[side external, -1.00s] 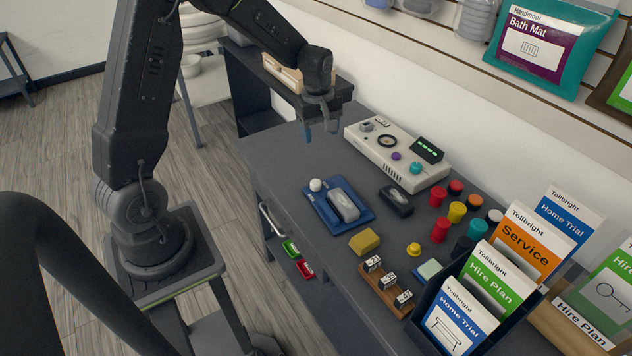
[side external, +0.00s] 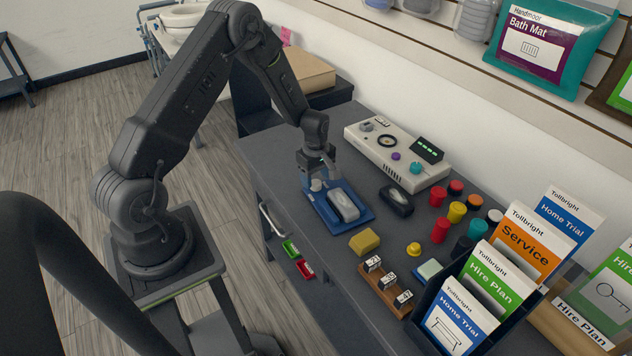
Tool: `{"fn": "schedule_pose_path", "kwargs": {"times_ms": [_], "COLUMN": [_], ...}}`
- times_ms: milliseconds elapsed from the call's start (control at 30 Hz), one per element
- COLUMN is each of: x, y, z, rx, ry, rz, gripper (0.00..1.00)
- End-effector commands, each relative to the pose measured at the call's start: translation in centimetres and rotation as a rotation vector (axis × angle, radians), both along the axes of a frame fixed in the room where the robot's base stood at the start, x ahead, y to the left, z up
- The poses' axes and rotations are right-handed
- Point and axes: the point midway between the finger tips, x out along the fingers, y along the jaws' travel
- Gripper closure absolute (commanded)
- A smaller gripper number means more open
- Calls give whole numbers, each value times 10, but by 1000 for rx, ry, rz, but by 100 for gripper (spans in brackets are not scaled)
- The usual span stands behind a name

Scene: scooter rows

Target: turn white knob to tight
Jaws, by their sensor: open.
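The white knob (side external: 316,185) is on the upper left part of a blue plate (side external: 333,222) on the dark table. A grey, pale-topped oblong piece (side external: 344,206) sits on the same plate, to the right of the knob. Any tight marking is too small to read.
A beige panel (side external: 370,147) with dials and a display stands behind. A black oblong item (side external: 397,200) and a yellow block (side external: 364,241) lie right of the plate. Several coloured cylinders and a leaflet rack (side external: 421,336) stand further right. The table's left end is clear.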

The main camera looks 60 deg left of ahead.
Motion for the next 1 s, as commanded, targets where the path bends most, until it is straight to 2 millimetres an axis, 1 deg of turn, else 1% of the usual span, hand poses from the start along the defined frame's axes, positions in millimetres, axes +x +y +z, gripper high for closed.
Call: {"fn": "schedule_pose_path", "kwargs": {"times_ms": [33,200,533,567,1000], "x": [0,0,0,0,0], "y": [0,0,0,0,0], "z": [-8,-22,-25,-25,-24], "rx": [0,0,0,0,0], "ry": [1,-1,-2,-2,-2], "rz": [0,0,0,0,0], "gripper": [39,39,39,41,83]}}
